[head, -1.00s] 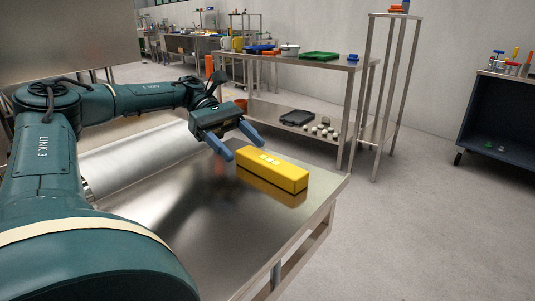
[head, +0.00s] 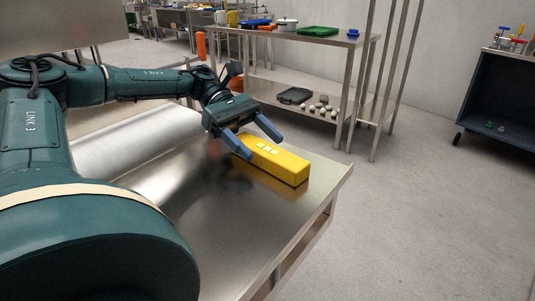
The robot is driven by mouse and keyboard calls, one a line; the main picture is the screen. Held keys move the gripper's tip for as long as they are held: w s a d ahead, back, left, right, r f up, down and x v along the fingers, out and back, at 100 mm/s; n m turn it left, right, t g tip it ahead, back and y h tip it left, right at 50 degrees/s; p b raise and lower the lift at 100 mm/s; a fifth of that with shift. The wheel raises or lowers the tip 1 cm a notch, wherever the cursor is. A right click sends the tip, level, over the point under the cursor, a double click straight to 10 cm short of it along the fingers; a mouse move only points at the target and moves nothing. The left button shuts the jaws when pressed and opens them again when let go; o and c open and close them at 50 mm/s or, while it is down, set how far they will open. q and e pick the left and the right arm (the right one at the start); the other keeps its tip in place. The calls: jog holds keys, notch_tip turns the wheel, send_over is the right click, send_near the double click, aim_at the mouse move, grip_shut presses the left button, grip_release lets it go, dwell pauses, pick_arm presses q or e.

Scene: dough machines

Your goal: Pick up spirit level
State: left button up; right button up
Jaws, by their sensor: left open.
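The yellow spirit level (head: 285,165) lies on the shiny metal table (head: 225,225) near its right edge, with pale vials on its top. My left gripper (head: 266,147) is open, with its blue fingers spread apart. The gripper is at the far left end of the level, close above it, and its fingers partly cover that end. I cannot tell whether the fingers touch the level. My right gripper is not in view.
A metal shelf table (head: 345,42) with a green tray (head: 318,31) and other items stands behind. A dark cabinet (head: 495,105) stands at the far right. The floor (head: 420,190) between is clear, and the near tabletop is bare.

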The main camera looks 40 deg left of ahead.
pick_arm(q)
jog(key=shift+d+f, duration=0.2)
jog(key=shift+d, duration=0.2)
jog(key=shift+c, duration=0.2)
